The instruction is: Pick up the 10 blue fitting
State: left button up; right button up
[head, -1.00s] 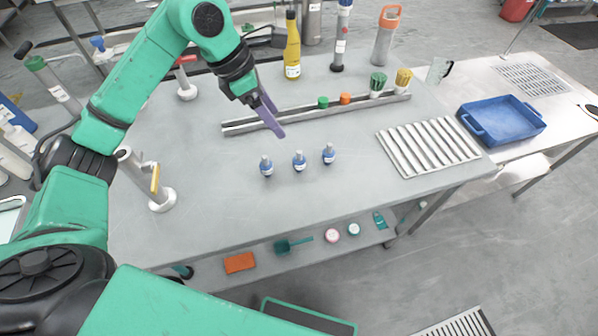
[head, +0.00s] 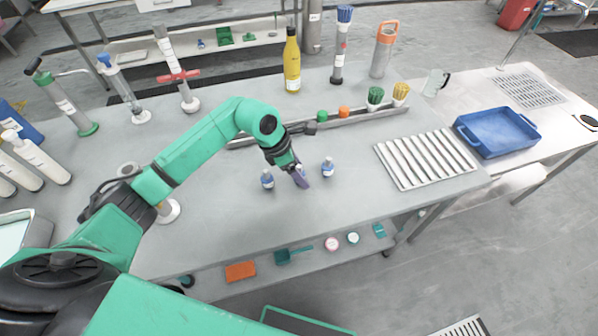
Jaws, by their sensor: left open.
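Three small blue fittings with silvery tops stand in a row on the grey table. The left fitting (head: 267,180) and the right fitting (head: 328,167) show clearly. The middle fitting (head: 299,170) is mostly hidden behind my left gripper (head: 301,180). The fingers are open. I cannot tell whether they touch it or stand around it. Any number on the fittings is too small to read. My right gripper is not in view.
A metal rail (head: 370,119) with green and orange pieces lies behind the fittings. A yellow bottle (head: 292,65) stands farther back. A ridged metal rack (head: 425,158) lies right, and a blue tray (head: 497,131) beyond it. The table in front of the fittings is clear.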

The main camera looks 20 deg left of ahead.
pick_arm(q)
grip_shut()
